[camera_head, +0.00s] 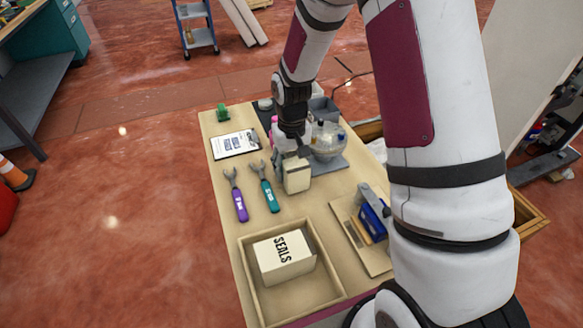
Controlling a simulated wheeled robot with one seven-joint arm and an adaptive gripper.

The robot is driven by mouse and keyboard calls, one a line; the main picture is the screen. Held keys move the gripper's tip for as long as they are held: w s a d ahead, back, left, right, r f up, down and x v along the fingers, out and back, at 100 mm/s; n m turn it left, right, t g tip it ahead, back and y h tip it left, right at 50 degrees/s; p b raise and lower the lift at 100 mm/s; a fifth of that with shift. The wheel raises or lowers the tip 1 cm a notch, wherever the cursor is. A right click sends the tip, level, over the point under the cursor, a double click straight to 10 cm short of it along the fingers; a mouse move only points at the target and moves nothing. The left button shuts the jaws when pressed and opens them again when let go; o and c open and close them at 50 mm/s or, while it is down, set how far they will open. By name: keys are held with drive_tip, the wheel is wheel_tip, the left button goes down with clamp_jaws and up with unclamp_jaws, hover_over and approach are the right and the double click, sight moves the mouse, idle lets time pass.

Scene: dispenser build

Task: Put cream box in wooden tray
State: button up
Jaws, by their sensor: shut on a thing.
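My gripper (293,154) points down over the middle of the table and is shut on a small cream box (298,181). The fingers cover the box's top; I cannot tell whether its base touches the table. The wooden tray (249,268) is at the near end of the table, below the gripper in the picture. A larger pale box marked SEALS (284,257) sits inside the tray and fills much of it. Some bare tray floor shows in front of that box and along its sides.
A purple wrench (239,205) and a teal wrench (269,196) lie left of the cream box. A clipboard (235,144) lies farther back. A blue-and-grey device (373,216) on a board stands to the right, near my arm.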

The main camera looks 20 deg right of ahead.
drive_tip(key=shift+f, duration=0.3)
drive_tip(key=shift+f, duration=0.2)
drive_tip(key=o, duration=1.5)
drive_tip(key=shift+c, duration=0.2)
drive_tip(key=shift+r, duration=0.1)
wheel_tip(320, 180, up, 12)
drive_tip(key=shift+r+p, duration=0.2)
drive_tip(key=shift+p, duration=0.35)
